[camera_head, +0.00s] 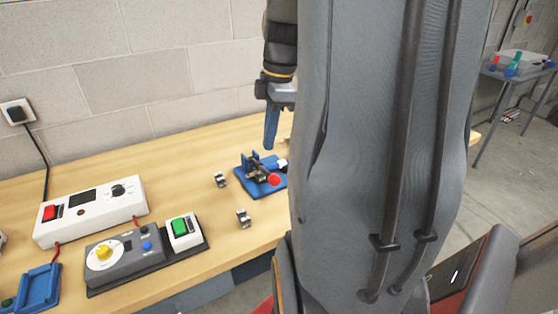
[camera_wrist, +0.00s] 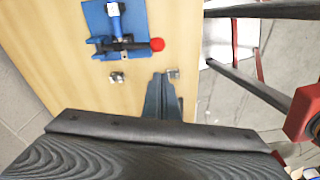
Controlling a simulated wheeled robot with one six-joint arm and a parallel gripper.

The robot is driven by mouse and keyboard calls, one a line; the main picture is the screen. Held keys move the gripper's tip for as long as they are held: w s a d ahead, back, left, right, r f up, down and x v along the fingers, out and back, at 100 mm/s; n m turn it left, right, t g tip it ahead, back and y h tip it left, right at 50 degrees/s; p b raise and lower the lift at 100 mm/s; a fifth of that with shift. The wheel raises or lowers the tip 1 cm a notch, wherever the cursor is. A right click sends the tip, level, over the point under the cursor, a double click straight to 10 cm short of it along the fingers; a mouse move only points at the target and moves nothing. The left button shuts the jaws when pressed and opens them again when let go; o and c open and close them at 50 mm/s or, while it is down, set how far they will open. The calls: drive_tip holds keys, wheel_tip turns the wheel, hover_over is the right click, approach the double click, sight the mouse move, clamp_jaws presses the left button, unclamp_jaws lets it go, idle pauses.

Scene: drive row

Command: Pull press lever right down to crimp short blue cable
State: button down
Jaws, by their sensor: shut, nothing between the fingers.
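The press stands on a blue base (camera_head: 245,172) on the wooden bench; it also shows at the top of the wrist view (camera_wrist: 96,17). Its dark lever (camera_wrist: 128,46) ends in a red knob (camera_wrist: 157,44), which points toward the bench's front edge in the head view (camera_head: 274,180). I cannot tell how far down the lever is. My gripper (camera_head: 270,146) is shut and empty, above and behind the press in the head view. In the wrist view its fingers (camera_wrist: 159,76) point toward the knob, apart from it. I cannot make out the short blue cable for certain.
Two small metal clips (camera_head: 220,180) (camera_head: 243,218) sit left of and in front of the press. A white box (camera_head: 90,212) and a grey control panel (camera_head: 125,250) with a green button stand at left. My arm hides the bench's right part. A wall runs behind.

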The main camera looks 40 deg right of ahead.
sight(275, 175)
drive_tip(key=s+d+r+n, duration=0.2)
drive_tip(key=d+r+n, duration=0.1)
drive_tip(key=d, duration=0.2)
drive_tip(key=f+p, duration=0.1)
drive_tip(key=f, duration=0.3)
drive_tip(key=w+a+f+p, duration=0.1)
drive_tip(key=f+p, duration=0.1)
drive_tip(key=f, duration=0.3)
drive_tip(key=w+a+f+p, duration=0.1)
drive_tip(key=f, duration=0.3)
drive_tip(key=shift+f, duration=0.15)
